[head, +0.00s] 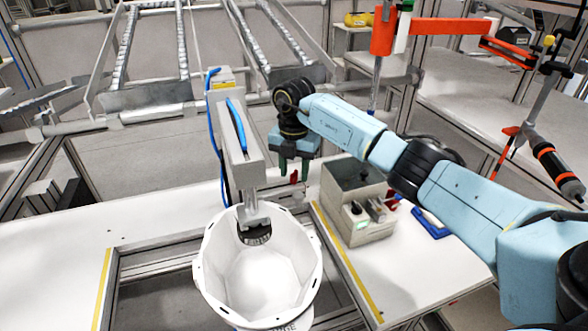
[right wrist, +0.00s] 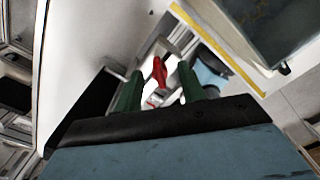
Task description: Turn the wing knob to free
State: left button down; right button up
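The red wing knob (head: 294,178) is small and sits just below and between my right gripper's fingertips in the head view. In the right wrist view the red wing knob (right wrist: 159,72) stands in the gap between the two green fingers. My right gripper (head: 293,170) points down with its fingers apart; it also shows in the right wrist view (right wrist: 160,74). I see no clear contact with the knob, and its mount is mostly hidden. My left gripper is out of view.
A grey upright fixture (head: 238,150) with a blue hose stands left of the gripper. A grey box (head: 365,228) with small parts is right of it on the white table (head: 420,275). A blue tray (head: 430,223) lies further right. The left tabletop is clear.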

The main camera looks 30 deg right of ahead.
grip_shut()
